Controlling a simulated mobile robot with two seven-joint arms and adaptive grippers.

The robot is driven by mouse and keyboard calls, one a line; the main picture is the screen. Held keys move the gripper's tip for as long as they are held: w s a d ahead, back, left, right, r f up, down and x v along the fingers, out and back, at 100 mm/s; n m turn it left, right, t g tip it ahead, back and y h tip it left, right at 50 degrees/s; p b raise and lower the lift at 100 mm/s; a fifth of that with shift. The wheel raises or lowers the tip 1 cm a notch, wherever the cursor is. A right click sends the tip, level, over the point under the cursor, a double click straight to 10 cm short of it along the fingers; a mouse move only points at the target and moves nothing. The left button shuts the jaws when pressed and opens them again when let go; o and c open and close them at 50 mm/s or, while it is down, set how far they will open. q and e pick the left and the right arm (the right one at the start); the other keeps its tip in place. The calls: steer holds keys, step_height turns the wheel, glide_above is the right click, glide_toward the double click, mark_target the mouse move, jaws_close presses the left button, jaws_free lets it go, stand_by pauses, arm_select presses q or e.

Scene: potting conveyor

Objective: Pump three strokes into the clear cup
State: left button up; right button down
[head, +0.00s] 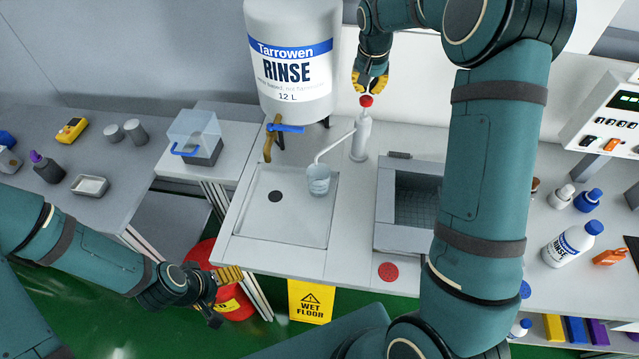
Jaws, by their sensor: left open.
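The clear cup (319,179) stands upright on the drain tray (290,228). A white pump bottle (361,138) with a red knob (366,101) stands behind it to the right. The pump's long spout bends down to the cup's mouth. My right gripper (369,84), with yellow fingertips, is just above the red knob. I cannot tell whether it touches the knob or how far its fingers are apart. My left gripper (226,295) is open and empty, low in front of the counter, near a red bucket (236,299).
A large rinse tank (292,72) with a blue-handled tap stands behind the tray. A sink (410,236) lies to the right, partly behind my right arm. Bottles (572,243) stand farther right. A clear-lidded box (194,137) is at left.

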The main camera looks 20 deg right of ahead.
mark_target(367, 99)
steer(key=shift+s+f+b, duration=0.1)
steer(key=shift+f+b, duration=1.25)
steer(key=shift+f, duration=0.9)
steer(key=shift+r, duration=0.1)
steer(key=shift+r+p, duration=1.75)
steer(key=shift+r, duration=0.65)
step_height(367, 99, up, 6)
steer(key=p, duration=0.4)
